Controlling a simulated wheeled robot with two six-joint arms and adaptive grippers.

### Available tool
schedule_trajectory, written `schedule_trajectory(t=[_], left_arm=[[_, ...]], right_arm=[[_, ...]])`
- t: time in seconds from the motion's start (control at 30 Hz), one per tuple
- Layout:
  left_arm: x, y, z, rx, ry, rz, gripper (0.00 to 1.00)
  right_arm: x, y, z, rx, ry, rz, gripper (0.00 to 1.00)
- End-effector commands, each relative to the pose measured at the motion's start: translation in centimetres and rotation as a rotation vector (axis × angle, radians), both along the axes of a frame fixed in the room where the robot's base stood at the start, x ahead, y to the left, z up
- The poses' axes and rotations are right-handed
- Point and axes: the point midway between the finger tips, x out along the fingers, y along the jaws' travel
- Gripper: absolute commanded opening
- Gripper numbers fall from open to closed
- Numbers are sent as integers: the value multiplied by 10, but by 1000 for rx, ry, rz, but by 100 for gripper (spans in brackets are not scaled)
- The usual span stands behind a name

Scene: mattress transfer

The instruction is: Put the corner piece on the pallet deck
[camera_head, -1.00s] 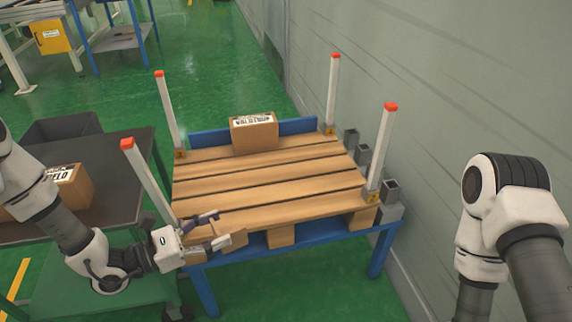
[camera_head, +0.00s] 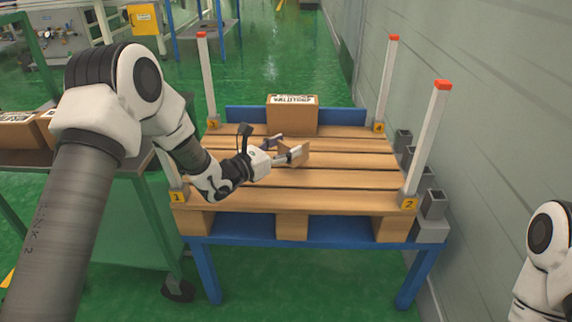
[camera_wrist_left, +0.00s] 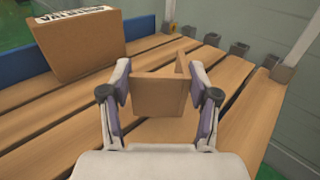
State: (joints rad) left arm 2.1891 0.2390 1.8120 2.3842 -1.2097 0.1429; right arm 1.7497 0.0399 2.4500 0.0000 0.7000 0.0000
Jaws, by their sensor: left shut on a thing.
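The corner piece (camera_head: 299,155) is a small brown L-shaped angle. My left gripper (camera_head: 284,150) is shut on it, over the middle of the slatted wooden pallet deck (camera_head: 350,179). In the left wrist view the corner piece (camera_wrist_left: 158,98) stands between the two fingers, its second flange pointing away on the right. Whether its lower edge touches the slats or hangs just above them, I cannot tell. My right gripper is out of view; only part of my right arm shows at the lower right.
A labelled carton (camera_head: 292,116) stands at the back of the deck. White posts with red tips rise at the deck's corners, including the front right post (camera_head: 427,140). Grey square sockets (camera_head: 434,204) line the right side. The front and right slats are bare.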

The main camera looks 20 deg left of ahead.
Motion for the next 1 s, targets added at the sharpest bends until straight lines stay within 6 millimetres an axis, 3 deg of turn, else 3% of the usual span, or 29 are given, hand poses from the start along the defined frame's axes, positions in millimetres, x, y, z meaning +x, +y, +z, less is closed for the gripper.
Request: schedule_trajectory(t=[0.23, 0.6, 0.63, 0.67, 0.7, 1.0], left_arm=[[4, -2, -36, 0, 1, 0, 37], [4, -2, -40, 0, 0, 0, 37], [4, -2, -38, 0, 0, 0, 71], [4, -2, -38, 0, 0, 0, 82], [4, -2, -38, 0, 0, 0, 86], [4, -1, -37, 0, 0, 0, 86]], right_arm=[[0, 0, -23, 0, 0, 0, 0], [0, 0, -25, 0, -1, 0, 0], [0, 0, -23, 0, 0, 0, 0], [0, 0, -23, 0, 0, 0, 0], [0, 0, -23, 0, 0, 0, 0], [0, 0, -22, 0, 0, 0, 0]])
